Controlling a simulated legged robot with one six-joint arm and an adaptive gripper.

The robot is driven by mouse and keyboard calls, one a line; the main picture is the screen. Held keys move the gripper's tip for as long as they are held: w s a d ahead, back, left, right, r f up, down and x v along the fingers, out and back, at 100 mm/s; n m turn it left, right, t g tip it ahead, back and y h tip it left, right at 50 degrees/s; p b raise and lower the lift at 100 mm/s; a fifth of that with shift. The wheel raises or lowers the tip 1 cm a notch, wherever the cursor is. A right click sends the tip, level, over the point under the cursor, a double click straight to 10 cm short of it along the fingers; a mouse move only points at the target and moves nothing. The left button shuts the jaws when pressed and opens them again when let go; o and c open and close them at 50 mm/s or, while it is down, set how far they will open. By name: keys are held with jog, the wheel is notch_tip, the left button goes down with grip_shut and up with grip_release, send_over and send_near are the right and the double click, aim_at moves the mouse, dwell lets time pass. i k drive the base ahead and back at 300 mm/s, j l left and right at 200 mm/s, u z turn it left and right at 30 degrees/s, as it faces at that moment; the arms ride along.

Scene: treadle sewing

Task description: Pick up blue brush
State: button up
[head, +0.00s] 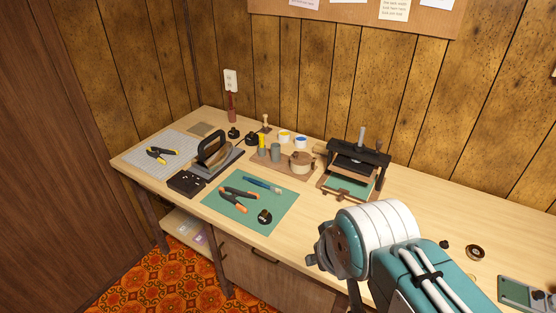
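The blue brush (263,184), a thin blue stick with a pale end, lies flat on the green mat (283,212) near its back edge. A pair of orange-handled pliers (238,197) lies just to its left and in front. A round black item (264,217) sits near the mat's front edge. My gripper (325,255) shows only as dark grey parts at the end of my arm, right of the mat and apart from the brush. Its fingers cannot be made out, so I cannot tell whether it is open.
Behind the mat, a wooden board (275,161) holds small cylinders and a round wooden piece. A black press (355,170) stands to the right. A black-handled tool (216,155) and black tray (187,183) stand left. Bare tabletop lies right of the press.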

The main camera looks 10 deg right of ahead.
aim_at(276, 190)
jog(key=j+z, duration=0.25)
jog(key=j, duration=0.35)
jog(key=k+j+z, duration=0.2)
jog(key=j, duration=0.35)
jog(key=i+j+z, duration=0.45)
jog(key=j, duration=0.2)
jog(key=i+j+z, duration=0.1)
jog(key=j+z, duration=0.15)
jog(key=i+j+z, duration=0.2)
jog(key=j, duration=0.3)
jog(key=j+z, duration=0.25)
jog(key=j, duration=0.15)
jog(key=i+j+z, duration=0.15)
jog(key=j, duration=0.2)
jog(key=i+j+z, duration=0.15)
jog(key=i+j, duration=0.1)
jog(key=j, duration=0.1)
